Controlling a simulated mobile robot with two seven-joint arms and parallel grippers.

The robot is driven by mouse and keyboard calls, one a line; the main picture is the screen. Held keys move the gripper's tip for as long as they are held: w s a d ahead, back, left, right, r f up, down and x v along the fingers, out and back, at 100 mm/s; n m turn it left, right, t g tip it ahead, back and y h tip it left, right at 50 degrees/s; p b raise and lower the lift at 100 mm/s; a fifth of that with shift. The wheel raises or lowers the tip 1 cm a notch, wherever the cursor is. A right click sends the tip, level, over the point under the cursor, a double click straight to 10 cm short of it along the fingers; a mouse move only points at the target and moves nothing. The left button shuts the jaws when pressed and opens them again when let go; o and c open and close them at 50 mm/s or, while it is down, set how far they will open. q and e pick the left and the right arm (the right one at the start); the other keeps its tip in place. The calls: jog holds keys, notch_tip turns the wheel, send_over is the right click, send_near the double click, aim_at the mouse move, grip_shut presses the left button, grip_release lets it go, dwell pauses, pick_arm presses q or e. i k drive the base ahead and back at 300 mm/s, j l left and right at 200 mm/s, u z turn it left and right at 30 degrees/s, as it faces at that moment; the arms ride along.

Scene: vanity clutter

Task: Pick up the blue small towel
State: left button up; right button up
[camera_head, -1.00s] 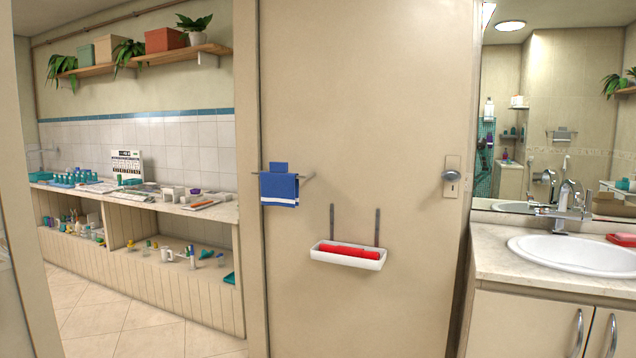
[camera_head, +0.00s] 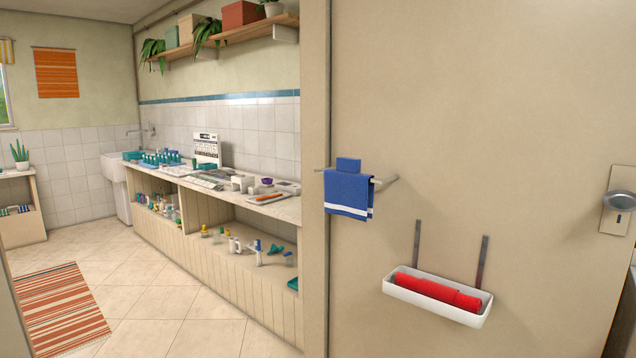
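The blue small towel (camera_head: 349,194) has a white stripe near its lower edge. It hangs folded over a metal towel bar (camera_head: 386,181) on the beige door, right of the door's left edge. Neither of my grippers shows in the head view.
A white tray (camera_head: 398,293) holding a rolled red cloth (camera_head: 437,289) hangs on the door (camera_head: 480,140) below the towel. A door handle (camera_head: 617,200) is at the right. Left of the door, a long counter (camera_head: 277,207) holds many small items. The tiled floor (camera_head: 170,302) shows a striped rug (camera_head: 62,308).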

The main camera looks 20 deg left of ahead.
aim_at(348, 192)
jog(key=i+j+u, duration=0.2)
jog(key=i, duration=0.3)
jog(key=i+j+u, duration=0.2)
jog(key=i, duration=0.35)
